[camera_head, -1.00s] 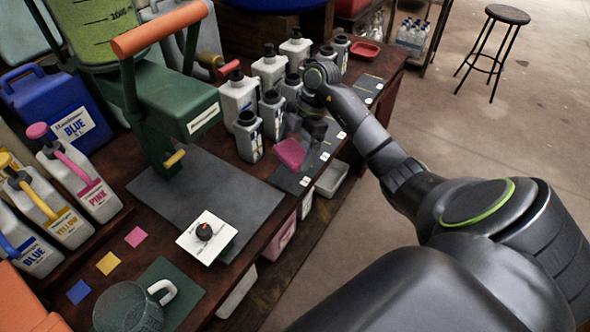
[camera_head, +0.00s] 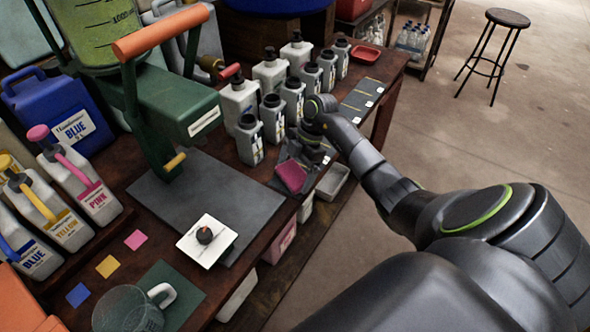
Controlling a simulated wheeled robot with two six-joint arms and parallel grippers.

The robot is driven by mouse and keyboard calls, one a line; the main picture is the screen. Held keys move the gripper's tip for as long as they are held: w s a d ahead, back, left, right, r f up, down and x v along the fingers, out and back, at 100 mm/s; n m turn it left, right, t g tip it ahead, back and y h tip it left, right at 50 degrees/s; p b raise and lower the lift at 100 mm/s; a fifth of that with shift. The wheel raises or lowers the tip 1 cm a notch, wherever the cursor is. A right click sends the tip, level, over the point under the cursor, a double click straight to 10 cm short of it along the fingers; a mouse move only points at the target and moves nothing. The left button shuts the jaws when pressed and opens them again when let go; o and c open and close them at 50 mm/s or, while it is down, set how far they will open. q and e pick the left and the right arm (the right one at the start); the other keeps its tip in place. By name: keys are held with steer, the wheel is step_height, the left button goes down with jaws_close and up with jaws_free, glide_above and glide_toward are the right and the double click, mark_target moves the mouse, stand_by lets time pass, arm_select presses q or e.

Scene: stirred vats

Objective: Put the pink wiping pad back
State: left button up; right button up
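The pink wiping pad (camera_head: 291,176) is a small flat magenta piece over a dark mat strip (camera_head: 277,183) at the front of the bench, near the row of grey bottles. My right gripper (camera_head: 311,152) reaches in from the right and points down at the pad's far right side. It looks shut on the pad, though its dark fingertips are hard to make out. I cannot tell whether the pad rests on the mat or hangs just above it. My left gripper is out of view.
Several grey bottles (camera_head: 273,119) stand close behind the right gripper. A red dish (camera_head: 366,53) sits at the bench's far end. A white plate with a dark knob (camera_head: 206,240) and a glass mug (camera_head: 127,309) are nearer. Bins hang below the front edge.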

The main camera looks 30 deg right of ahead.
steer(key=shift+d+r, duration=0.1)
steer(key=shift+r, duration=0.2)
steer(key=v, duration=1.1)
steer(key=shift+d+r, duration=0.2)
steer(key=shift+r, duration=0.1)
steer(key=shift+a, duration=0.1)
